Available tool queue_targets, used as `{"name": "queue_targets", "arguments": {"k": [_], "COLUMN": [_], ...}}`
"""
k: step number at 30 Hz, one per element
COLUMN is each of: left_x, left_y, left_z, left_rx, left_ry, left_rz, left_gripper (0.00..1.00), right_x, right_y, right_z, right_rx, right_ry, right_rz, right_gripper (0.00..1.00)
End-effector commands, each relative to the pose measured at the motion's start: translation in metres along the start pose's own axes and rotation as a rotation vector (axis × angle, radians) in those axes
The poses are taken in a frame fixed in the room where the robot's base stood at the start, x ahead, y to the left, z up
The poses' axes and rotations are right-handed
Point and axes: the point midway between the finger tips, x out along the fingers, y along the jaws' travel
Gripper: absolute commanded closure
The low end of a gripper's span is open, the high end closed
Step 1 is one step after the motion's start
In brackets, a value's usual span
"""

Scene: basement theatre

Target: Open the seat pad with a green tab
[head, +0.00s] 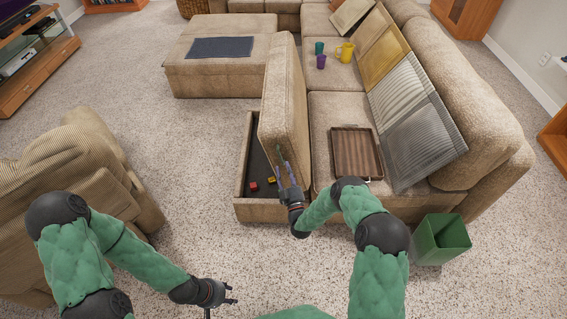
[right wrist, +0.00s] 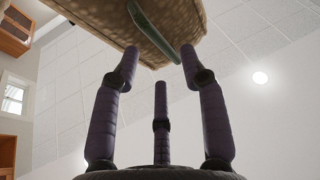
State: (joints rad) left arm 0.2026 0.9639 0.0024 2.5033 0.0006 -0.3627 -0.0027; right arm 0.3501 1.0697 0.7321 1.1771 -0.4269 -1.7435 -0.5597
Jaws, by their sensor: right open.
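The beige seat pad (head: 283,100) is raised steeply, standing up beside the sofa seat, over an open storage box (head: 241,165). Its green tab (right wrist: 153,32) shows in the right wrist view, hanging at the edge of the pad's underside. My right gripper (head: 285,165) is at the pad's near side; in the right wrist view its fingers (right wrist: 160,65) are spread, with the tab just beyond their tips. I see no finger closed on the tab. My left gripper (head: 230,294) is low over the carpet, away from the pad, with its fingers apart.
A wooden tray (head: 372,175) sits on the neighbouring seat, with cups (head: 345,52) farther back. A green bin (head: 440,240) stands at the right. An armchair (head: 85,190) is at the left; carpet between is clear.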

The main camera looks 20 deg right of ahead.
Motion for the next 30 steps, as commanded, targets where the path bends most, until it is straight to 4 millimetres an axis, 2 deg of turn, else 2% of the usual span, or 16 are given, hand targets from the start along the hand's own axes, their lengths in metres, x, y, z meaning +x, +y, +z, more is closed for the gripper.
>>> {"name": "queue_targets", "arguments": {"k": [1, 6, 12, 18, 30], "left_x": [0.0, 0.0, 0.0, 0.0, 0.0], "left_y": [0.0, 0.0, 0.0, 0.0, 0.0], "left_z": [0.0, 0.0, 0.0, 0.0, 0.0], "left_rx": [0.0, 0.0, 0.0, 0.0, 0.0], "left_ry": [0.0, 0.0, 0.0, 0.0, 0.0], "left_rz": [0.0, 0.0, 0.0, 0.0, 0.0], "left_gripper": [0.6, 0.6, 0.6, 0.6, 0.6], "right_x": [-0.012, -0.044, -0.069, -0.077, -0.077], "right_y": [0.0, 0.001, 0.001, 0.001, 0.0], "right_z": [0.001, 0.001, 0.001, 0.0, 0.0], "right_rx": [0.001, 0.001, 0.0, 0.0, 0.0], "right_ry": [-0.005, -0.003, -0.002, 0.0, 0.0], "right_rz": [0.0, 0.0, 0.001, 0.001, 0.001], "right_gripper": [0.56, 0.56, 0.56, 0.56, 0.56]}}
